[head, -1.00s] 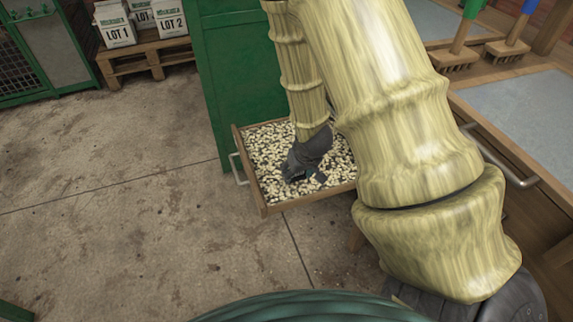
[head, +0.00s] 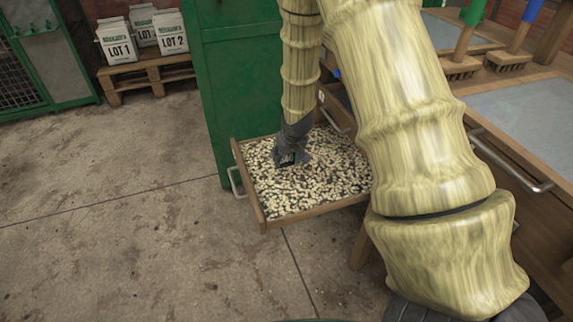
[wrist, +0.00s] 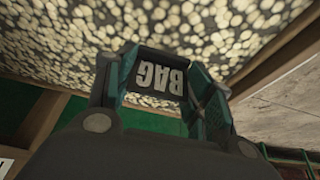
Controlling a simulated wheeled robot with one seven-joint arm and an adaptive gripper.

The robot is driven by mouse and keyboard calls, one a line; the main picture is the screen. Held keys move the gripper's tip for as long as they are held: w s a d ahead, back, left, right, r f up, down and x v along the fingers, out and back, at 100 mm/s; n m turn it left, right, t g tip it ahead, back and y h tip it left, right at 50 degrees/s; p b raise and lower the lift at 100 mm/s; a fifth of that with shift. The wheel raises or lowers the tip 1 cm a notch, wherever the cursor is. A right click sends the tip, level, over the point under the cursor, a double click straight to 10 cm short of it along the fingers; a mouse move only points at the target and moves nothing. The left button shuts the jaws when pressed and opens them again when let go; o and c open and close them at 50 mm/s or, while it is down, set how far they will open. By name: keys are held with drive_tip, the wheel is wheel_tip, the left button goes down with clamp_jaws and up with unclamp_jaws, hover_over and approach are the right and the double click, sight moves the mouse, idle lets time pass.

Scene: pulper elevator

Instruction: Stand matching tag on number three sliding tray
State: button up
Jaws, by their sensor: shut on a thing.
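The gripper points down over a wooden sliding tray (head: 249,190) filled with pale beans. I cannot tell whether the tag touches the beans. In the wrist view the bean bed fills the top, beyond the fingers. A small white label (head: 321,97) shows behind the tray; its mark is unclear.
A green cabinet (head: 228,90) stands at the tray's back left. My arm hides the tray's right side. Wooden benches with grey tops (head: 520,110) and brushes (head: 508,58) lie to the right. LOT 1 (head: 118,42) and LOT 2 bags sit on a pallet. The floor at left is clear.

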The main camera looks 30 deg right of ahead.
sight(287, 159)
drive_tip(key=shift+w+d+f, duration=0.1)
drive_tip(key=shift+w+d, duration=0.05)
drive_tip(key=shift+w, duration=0.4)
drive_tip(key=shift+f+b, duration=0.85)
drive_tip(key=shift+f, duration=0.85)
drive_tip(key=shift+f, duration=0.15)
drive_tip(key=o, duration=0.8)
drive_tip(key=p+v, duration=0.3)
drive_tip(key=v, duration=0.9)
drive_tip(key=shift+s+p, duration=0.15)
drive_tip(key=shift+p, duration=0.15)
